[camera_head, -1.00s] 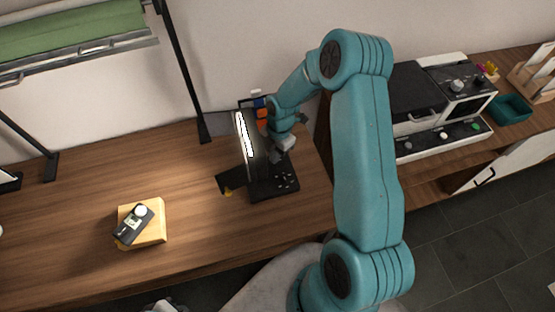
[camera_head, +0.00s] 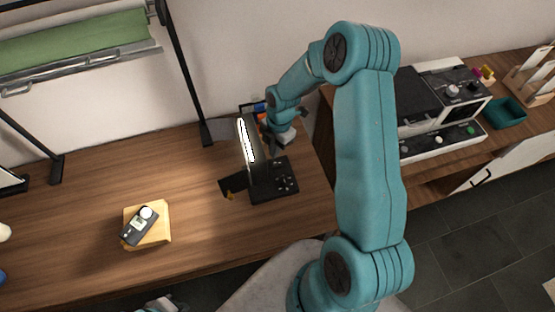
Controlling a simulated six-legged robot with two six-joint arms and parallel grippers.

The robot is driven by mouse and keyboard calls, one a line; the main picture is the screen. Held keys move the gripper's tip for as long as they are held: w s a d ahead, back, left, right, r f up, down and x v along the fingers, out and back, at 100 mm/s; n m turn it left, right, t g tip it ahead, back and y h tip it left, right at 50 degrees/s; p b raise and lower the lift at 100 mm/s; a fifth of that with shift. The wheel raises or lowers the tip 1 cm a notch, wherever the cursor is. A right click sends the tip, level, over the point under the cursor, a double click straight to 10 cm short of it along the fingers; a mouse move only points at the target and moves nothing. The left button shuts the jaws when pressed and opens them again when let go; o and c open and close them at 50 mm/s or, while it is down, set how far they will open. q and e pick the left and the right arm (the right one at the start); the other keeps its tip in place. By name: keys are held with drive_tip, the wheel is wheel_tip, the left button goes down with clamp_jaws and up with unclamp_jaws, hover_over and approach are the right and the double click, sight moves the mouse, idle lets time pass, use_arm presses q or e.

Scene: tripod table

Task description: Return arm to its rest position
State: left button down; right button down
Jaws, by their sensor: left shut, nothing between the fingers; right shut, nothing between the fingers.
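My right arm (camera_head: 372,150) is the large teal arm rising from the bottom and bending over to the table's back. Its gripper (camera_head: 275,143) is small in view, shut and empty, just behind and right of the black device with a glowing white strip (camera_head: 247,140). The device's base (camera_head: 277,184) stands on the wooden table; I cannot tell whether the gripper touches the device. My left gripper (camera_head: 160,304) shows only partly at the bottom edge, shut and empty, in front of the table. Its arm is out of view.
A black meter (camera_head: 139,226) lies on a yellow block (camera_head: 157,236) on the wooden table (camera_head: 75,215). Small coloured items (camera_head: 262,117) stand behind the device. A black frame post (camera_head: 183,75) stands at the back. An espresso-like machine (camera_head: 435,110) and teal tray (camera_head: 505,113) are right.

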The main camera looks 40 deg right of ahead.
drive_tip(key=shift+s+r, duration=0.1)
drive_tip(key=shift+r, duration=0.65)
drive_tip(key=shift+f, duration=0.1)
